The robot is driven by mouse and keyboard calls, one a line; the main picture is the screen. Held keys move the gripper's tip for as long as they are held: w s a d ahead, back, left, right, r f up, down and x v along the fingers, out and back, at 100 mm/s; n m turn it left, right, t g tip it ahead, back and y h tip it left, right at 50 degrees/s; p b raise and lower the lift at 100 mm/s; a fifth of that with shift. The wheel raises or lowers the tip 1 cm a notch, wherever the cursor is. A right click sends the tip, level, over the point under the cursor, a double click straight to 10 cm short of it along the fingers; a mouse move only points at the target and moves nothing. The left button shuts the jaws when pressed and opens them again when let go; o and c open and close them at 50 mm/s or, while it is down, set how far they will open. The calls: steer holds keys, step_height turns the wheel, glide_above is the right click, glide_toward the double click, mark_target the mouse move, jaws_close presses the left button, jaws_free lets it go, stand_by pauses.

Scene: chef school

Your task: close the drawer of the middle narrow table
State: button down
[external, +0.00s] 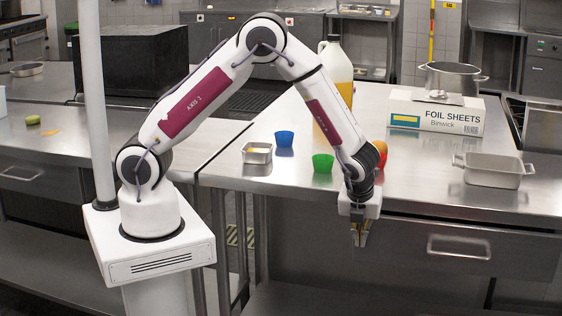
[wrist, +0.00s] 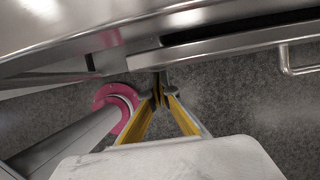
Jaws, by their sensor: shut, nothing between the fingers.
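The steel table (external: 450,205) on the right has a drawer (external: 400,245) with a bar handle (external: 458,256) on its front. In the wrist view, a dark gap separates the table edge from the drawer front (wrist: 220,46), so the drawer stands partly open. The handle (wrist: 298,69) shows at the right of that view. My gripper (external: 359,240) is shut and empty, pointing down near the left end of the drawer front. Its fingertips also show in the wrist view (wrist: 160,94), just outside the drawer front; contact cannot be told.
Another table (external: 70,145) is at left. Floor (wrist: 250,110) in front of the drawer is clear.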

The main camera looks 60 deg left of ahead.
steer(key=shift+w+a, duration=1.7)
steer(key=shift+s+d, duration=0.3)
steer(key=s+d+r, duration=0.5)
steer(key=r, duration=0.4)
steer(key=shift+s+d+r, duration=0.15)
steer(key=shift+d+r, duration=0.05)
